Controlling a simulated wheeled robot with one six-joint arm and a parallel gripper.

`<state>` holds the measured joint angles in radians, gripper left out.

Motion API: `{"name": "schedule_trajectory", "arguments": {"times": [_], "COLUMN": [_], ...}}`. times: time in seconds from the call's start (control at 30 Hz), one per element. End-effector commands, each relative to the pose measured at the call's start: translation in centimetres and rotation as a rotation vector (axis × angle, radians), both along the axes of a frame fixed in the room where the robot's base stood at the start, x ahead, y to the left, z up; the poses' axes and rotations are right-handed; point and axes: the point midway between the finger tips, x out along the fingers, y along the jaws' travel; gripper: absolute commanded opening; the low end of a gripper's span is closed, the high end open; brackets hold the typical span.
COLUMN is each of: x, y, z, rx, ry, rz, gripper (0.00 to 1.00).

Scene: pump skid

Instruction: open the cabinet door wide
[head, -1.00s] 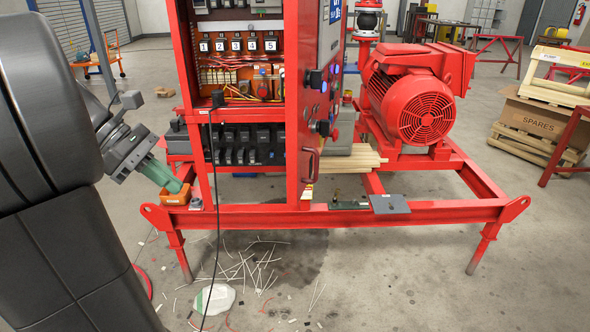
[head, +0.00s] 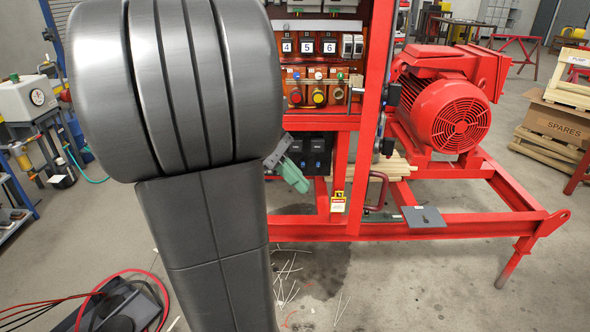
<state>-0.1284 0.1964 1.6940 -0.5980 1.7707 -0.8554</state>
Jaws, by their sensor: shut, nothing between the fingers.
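The red cabinet (head: 345,122) stands open in the head view, with breakers, numbered tags and coloured knobs showing inside. Its door (head: 377,70) stands swung out at the right side, seen nearly edge-on. The door's dark red handle (head: 378,190) shows low, just right of the door's edge. My gripper (head: 301,186), with green fingers, is shut and empty in front of the cabinet's lower part. It is left of the door and appears apart from it. My large dark arm hides the cabinet's left side.
A red motor (head: 450,105) sits on the skid frame (head: 460,229) to the right. A grey plate (head: 424,217) lies on the front rail. Wire scraps litter the floor below. A bench with a gauge unit (head: 30,98) stands at the left. Open floor lies in front of the skid.

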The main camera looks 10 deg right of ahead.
Motion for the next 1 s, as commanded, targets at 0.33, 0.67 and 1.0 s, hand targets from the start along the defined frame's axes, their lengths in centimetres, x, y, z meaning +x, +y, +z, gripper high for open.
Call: {"name": "schedule_trajectory", "arguments": {"times": [0.33,0.67,1.0], "x": [-2.9,-4.1,-4.1], "y": [-4.6,-6.6,-6.6], "z": [-3.7,-3.8,-3.8], "rx": [0.001,0.001,0.001], "ry": [-0.001,0.0,0.0], "rz": [-0.006,-0.002,-0.001], "gripper": [0.0,0.0,0.0]}}
